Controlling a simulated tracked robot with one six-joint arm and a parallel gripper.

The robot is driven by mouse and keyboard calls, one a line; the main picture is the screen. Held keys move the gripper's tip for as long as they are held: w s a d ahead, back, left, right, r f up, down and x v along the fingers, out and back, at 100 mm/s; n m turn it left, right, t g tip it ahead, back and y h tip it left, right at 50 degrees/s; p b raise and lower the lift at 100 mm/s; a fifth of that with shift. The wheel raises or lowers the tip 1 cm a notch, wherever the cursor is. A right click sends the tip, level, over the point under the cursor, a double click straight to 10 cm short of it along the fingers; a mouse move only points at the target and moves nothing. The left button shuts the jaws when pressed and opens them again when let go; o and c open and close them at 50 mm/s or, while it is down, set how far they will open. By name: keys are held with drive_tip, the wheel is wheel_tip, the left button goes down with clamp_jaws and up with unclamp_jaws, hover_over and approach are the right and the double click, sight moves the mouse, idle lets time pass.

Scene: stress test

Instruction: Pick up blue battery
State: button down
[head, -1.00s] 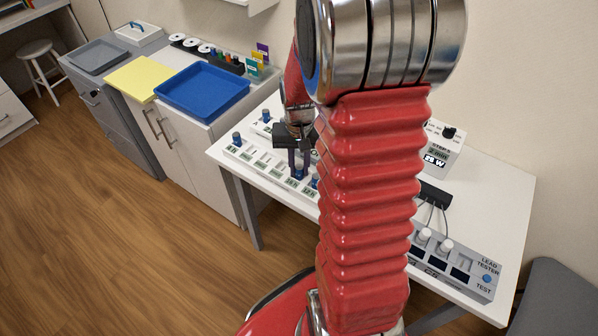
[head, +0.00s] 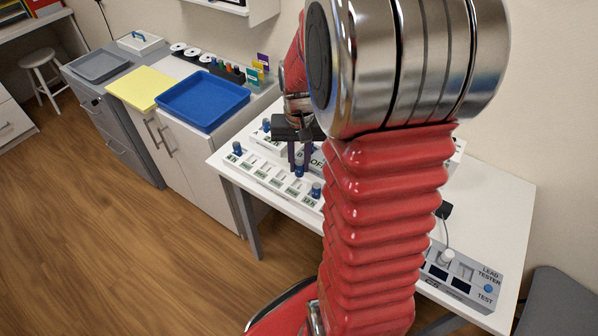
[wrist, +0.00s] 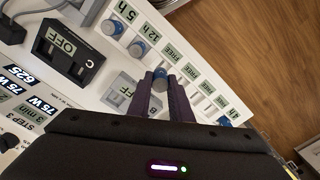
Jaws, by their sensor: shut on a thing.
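My gripper (head: 299,156) is shut on a blue battery (head: 299,169) over the white slotted rack (head: 262,172). In the wrist view the battery's round blue top (wrist: 160,73) shows between the two dark fingers of my gripper (wrist: 162,92). Its lower end is hard to make out. Other blue batteries stand in the rack at its left end (head: 237,148) and right end (head: 316,190). Another blue-topped one (head: 266,125) stands behind the rack. The wrist view shows rack labels reading FREE, 12 h and 5 h.
The white table (head: 505,215) carries a grey lead tester (head: 470,277) at the right. A black unit marked OFF (wrist: 68,52) sits near the rack. A blue tray (head: 203,98) and a yellow mat (head: 139,88) lie on cabinets at left. My red arm hides the table's middle.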

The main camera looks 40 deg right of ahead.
sight(299, 162)
wheel_tip(299, 162, up, 4)
drive_tip(key=shift+r, duration=0.15)
idle(0.6)
